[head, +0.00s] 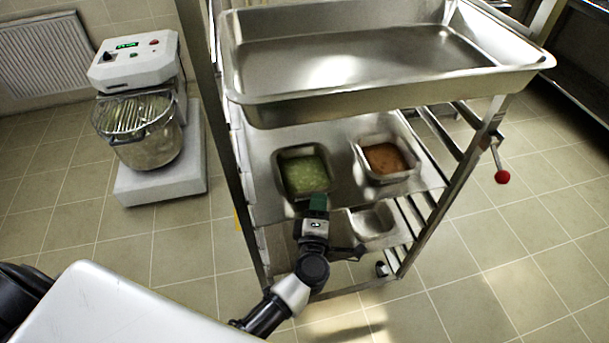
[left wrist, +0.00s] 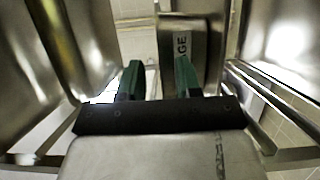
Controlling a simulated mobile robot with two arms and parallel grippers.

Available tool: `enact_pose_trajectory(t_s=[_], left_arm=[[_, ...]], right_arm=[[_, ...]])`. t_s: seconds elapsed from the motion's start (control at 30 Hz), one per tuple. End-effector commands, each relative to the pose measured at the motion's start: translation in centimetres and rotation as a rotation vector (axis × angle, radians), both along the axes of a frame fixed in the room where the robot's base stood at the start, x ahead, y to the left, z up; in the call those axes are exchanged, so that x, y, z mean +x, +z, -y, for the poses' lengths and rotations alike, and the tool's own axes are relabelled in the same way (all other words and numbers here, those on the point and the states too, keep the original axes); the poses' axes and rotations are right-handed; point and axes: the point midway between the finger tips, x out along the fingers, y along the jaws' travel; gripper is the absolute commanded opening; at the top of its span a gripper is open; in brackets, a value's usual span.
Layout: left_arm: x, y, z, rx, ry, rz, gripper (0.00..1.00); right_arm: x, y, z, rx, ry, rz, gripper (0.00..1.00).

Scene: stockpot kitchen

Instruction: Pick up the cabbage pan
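The cabbage pan, a small steel pan with pale green contents (head: 305,174), sits on the rack's shelf at the left. My left gripper (head: 318,204), with green fingertips, is at the pan's near side. In the left wrist view my left gripper (left wrist: 159,80) has its fingers apart with an empty gap between them. A steel wall with a label ending in "AGE" (left wrist: 183,44) shows just beyond the right-hand finger. Whether a finger touches it I cannot tell. My right gripper is not in view.
A pan with orange-brown contents (head: 384,158) sits to the right on the same shelf. An empty-looking steel pan (head: 372,221) is nearer and lower. A large steel tray (head: 262,110) lies above on the rack. A mixer (head: 140,130) stands on the left.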

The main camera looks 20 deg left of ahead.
Motion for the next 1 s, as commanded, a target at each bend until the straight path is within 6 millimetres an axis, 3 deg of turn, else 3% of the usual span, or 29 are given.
enact_pose_trajectory(t_s=[0.17,0.43,0.67,1.0], left_arm=[[2.2,0.1,-0.5,0.002,-0.001,0.001,0.34],[2.4,0.0,-0.5,0.0,-0.001,-0.001,0.34],[2.4,0.0,-0.5,0.0,-0.001,0.0,0.0],[2.4,0.0,-0.5,0.0,-0.001,-0.001,0.0]], right_arm=[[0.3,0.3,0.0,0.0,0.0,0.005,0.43],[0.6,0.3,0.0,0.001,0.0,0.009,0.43],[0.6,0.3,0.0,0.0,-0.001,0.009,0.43],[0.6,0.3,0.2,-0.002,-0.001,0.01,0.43]])
